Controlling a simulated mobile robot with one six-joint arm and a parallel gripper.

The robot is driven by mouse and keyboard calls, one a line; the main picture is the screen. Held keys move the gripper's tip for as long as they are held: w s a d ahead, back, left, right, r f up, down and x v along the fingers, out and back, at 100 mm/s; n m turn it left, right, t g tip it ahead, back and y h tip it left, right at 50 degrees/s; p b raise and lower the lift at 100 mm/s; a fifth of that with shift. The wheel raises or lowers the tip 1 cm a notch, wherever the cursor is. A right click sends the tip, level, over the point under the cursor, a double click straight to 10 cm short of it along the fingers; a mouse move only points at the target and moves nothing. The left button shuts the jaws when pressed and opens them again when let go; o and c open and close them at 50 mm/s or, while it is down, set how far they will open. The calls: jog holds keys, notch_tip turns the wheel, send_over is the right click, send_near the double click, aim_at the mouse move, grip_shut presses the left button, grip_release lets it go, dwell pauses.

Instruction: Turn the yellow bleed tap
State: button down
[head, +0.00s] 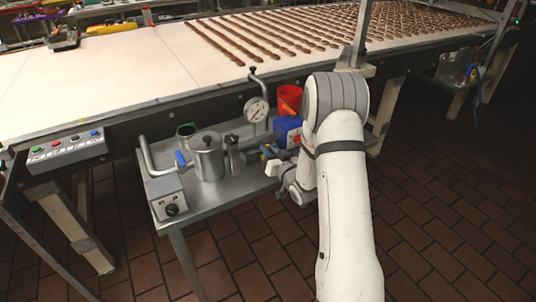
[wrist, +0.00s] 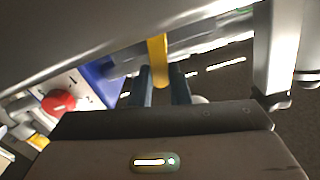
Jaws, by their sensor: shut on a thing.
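The yellow bleed tap (wrist: 158,60) shows in the wrist view as a yellow lever hanging down in front of a grey pipe. My gripper (wrist: 162,88) has its two dark fingers on either side of the lever's lower end and is shut on it. In the head view my arm reaches down to the right end of the small metal table, and the gripper is low beside the blue box. The tap cannot be made out clearly there, as my arm and the fittings hide it.
The metal table (head: 238,183) carries a steel pot (head: 207,157), a pressure gauge (head: 256,109), a red cup (head: 290,98) and a blue box (head: 287,131). A red knob (wrist: 58,102) is left of my fingers. A long conveyor (head: 130,75) runs behind.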

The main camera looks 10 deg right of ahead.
jog(key=shift+w+d+f+m+b, duration=0.2)
jog(key=shift+m+b, duration=0.25)
jog(key=shift+m, duration=0.35)
jog(key=shift+s+d+f+m+b, duration=0.1)
jog(key=shift+d+m+b, duration=0.3)
jog(key=shift+m, duration=0.4)
jog(key=shift+a, duration=0.1)
jog(key=c, duration=1.4)
grip_release()
jog(key=shift+o, duration=0.2)
jog(key=shift+b+v, duration=0.5)
jog(key=shift+v, duration=3.35)
jog(key=shift+r, duration=0.1)
